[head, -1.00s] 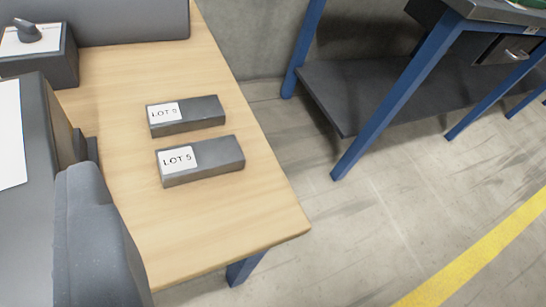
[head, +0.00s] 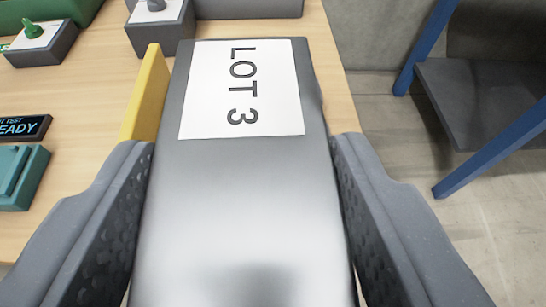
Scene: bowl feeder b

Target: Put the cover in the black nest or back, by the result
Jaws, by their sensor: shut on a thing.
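A long grey block with a white "LOT 3" label fills the middle of the head view; I take this block (head: 240,200) to be the cover. My gripper (head: 245,146) is shut on it, with one finger along each long side. The block points away from me and its far end reaches over the wooden table. It hides much of the table behind it. I cannot make out a black nest in this view.
A yellow upright piece (head: 147,92) stands just left of the block. Further left are a teal device (head: 18,180), a dark "READY" display (head: 22,128) and a green-knob box (head: 38,45). A grey-knob box (head: 160,25) stands behind. A blue-legged bench (head: 485,150) is at right.

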